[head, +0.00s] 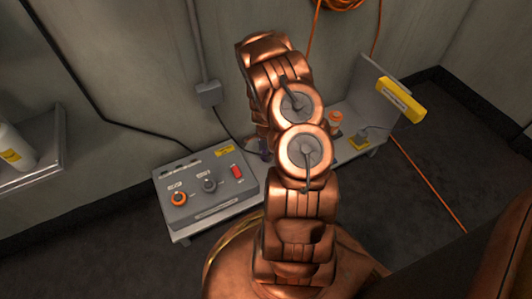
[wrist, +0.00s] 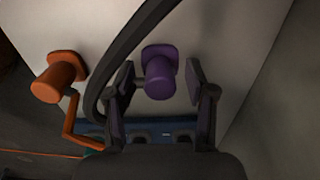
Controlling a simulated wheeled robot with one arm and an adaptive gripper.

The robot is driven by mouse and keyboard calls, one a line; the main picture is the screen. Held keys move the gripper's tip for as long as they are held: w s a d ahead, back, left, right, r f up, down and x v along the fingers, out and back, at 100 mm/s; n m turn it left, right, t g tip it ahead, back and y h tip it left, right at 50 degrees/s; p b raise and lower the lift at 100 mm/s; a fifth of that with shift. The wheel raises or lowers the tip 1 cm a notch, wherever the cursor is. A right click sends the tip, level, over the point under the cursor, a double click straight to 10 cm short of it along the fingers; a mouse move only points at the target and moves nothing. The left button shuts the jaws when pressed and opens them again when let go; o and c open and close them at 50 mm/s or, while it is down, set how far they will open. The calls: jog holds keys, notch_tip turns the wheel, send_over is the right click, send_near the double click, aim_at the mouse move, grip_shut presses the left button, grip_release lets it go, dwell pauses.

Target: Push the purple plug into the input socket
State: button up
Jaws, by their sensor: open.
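The purple plug (wrist: 160,76) shows in the wrist view, with a flat rounded base and a stubby cylinder, on a pale surface. My gripper (wrist: 160,82) is open, with one finger on each side of the purple plug; I cannot tell if either finger touches it. In the head view a small dark purple piece (head: 264,149) shows beside my arm, which covers much of the bench there. My gripper cannot be made out in the head view. I cannot pick out the input socket in either view.
A grey control box (head: 207,186) with an orange knob and red switch stands on the bench's left. An orange plug (wrist: 58,78) lies left of my gripper. A black cable (wrist: 112,65) curves close by the left finger.

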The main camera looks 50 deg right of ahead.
jog(key=shift+c, duration=0.2)
grip_shut()
jog(key=shift+r, duration=0.1)
dwell(0.4)
jog(key=shift+r+p, duration=1.1)
jog(key=shift+r, duration=1.8)
